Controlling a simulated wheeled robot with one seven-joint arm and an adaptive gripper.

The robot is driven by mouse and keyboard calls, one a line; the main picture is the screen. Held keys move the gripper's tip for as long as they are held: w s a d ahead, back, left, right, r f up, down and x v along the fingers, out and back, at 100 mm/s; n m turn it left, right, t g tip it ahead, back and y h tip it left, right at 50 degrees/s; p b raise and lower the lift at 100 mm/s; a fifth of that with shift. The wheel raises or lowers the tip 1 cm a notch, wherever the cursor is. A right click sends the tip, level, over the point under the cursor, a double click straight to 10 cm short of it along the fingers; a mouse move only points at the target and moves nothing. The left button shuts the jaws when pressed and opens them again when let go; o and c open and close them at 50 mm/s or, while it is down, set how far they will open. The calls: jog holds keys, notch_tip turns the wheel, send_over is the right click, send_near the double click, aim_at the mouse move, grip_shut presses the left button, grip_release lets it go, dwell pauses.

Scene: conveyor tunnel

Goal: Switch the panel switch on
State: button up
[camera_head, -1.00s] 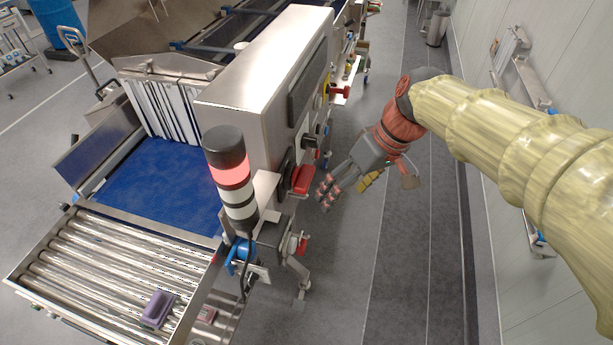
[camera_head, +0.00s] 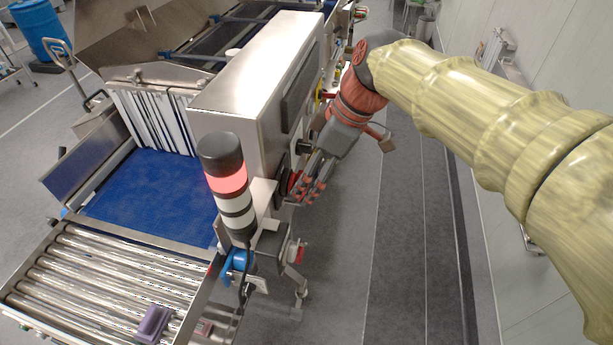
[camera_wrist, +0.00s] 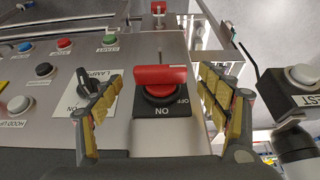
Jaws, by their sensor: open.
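The panel switch is a red rotary handle (camera_wrist: 160,76) on a black plate marked ON and OFF, in the middle of the wrist view. The markings look upside down there. The handle's bar lies left to right in that picture, with OFF at its right and ON below. My gripper (camera_wrist: 162,82) is open, with one yellow-padded finger on each side of the handle. Gaps show between fingers and handle; contact deeper in cannot be told. In the head view my gripper (camera_head: 306,190) is at the side panel of the steel machine (camera_head: 244,85) and mostly hides the switch.
A black LAMPS knob (camera_wrist: 87,82) sits close beside the left finger. Several coloured push buttons (camera_wrist: 65,44) are further left. A TEST button box (camera_wrist: 296,85) is at the right. A signal tower (camera_head: 226,180) with a red lit band stands near my gripper. The aisle floor (camera_head: 345,260) is clear.

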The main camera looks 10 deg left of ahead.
jog(key=shift+a+f, duration=0.2)
jog(key=shift+f, duration=0.3)
jog(key=c, duration=1.1)
jog(key=shift+c, duration=0.3)
